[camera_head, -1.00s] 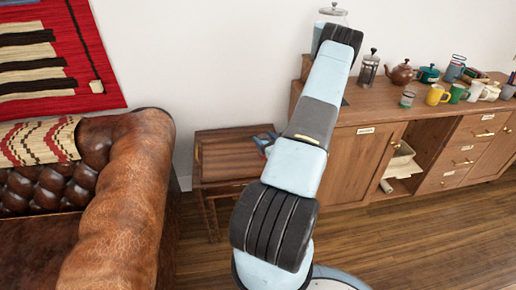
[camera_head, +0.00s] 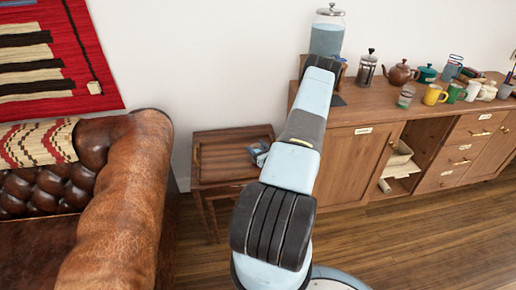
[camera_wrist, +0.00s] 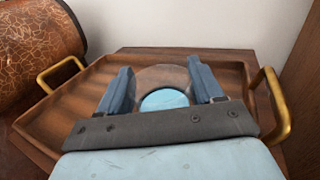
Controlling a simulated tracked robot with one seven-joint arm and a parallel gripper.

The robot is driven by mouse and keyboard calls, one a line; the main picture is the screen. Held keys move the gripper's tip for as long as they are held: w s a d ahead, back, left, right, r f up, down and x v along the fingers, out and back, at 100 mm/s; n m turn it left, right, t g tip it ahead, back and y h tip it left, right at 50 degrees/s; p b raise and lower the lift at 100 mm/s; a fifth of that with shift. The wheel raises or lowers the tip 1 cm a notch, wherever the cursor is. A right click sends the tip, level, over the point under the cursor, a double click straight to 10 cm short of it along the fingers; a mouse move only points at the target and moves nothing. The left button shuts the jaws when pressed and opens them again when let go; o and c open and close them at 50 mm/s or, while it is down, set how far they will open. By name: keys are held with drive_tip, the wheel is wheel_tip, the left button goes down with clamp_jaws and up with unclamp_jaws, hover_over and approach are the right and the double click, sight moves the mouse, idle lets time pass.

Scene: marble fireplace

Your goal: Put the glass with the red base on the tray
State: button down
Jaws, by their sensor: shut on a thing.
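My gripper (camera_wrist: 160,66) is shut on a clear round glass (camera_wrist: 164,99), seen from above between its two blue fingers. A light blue disc shows inside the glass's rim; I see no red on it. The wooden tray (camera_wrist: 72,96) with brass handles lies below and around the gripper. Whether the glass touches the tray is hidden. In the head view the tray (camera_head: 222,150) sits on a small wooden table, and my gripper (camera_head: 259,152) is at its right side, partly behind my arm. Another small glass (camera_head: 406,98) stands on the sideboard; its base colour is unclear.
A brown leather sofa (camera_head: 125,210) stands left of the small table. The wooden sideboard (camera_head: 350,150) on the right holds a glass jar (camera_head: 327,38), a French press (camera_head: 366,70), a teapot (camera_head: 402,72) and several mugs. The tray's left part is bare.

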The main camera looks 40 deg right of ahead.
drive_tip(key=shift+c, duration=0.8)
unclamp_jaws()
